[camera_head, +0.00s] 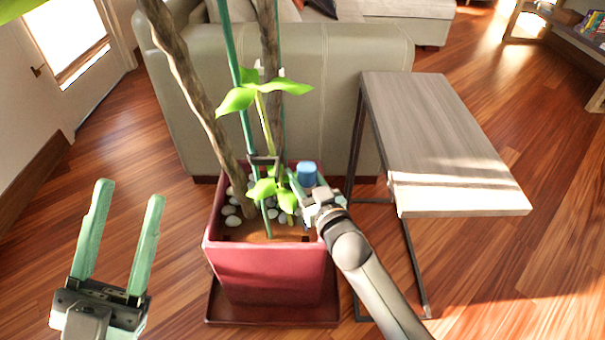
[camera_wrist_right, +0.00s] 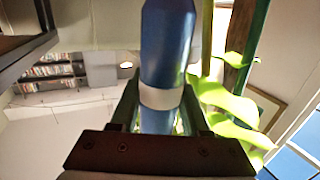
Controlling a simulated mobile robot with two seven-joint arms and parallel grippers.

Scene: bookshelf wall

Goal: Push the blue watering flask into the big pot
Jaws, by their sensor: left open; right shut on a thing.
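The blue flask (camera_head: 306,173) shows its blue top over the right part of the big red pot (camera_head: 268,272). The pot holds soil, white pebbles and a plant. My right gripper (camera_head: 305,196) reaches over the pot's right rim and is shut on the flask. In the right wrist view the flask (camera_wrist_right: 168,50) stands between the fingers, with a pale band near the grip. Its lower end is hidden in the head view, so I cannot tell whether it touches the soil. My left gripper (camera_head: 124,213) is open and empty, left of the pot.
The plant's thick stems and green leaves (camera_head: 262,100) rise beside the flask. A wooden side table (camera_head: 430,130) stands right of the pot, close to my right arm. A beige sofa (camera_head: 330,110) is behind the pot. The wooden floor at left is clear.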

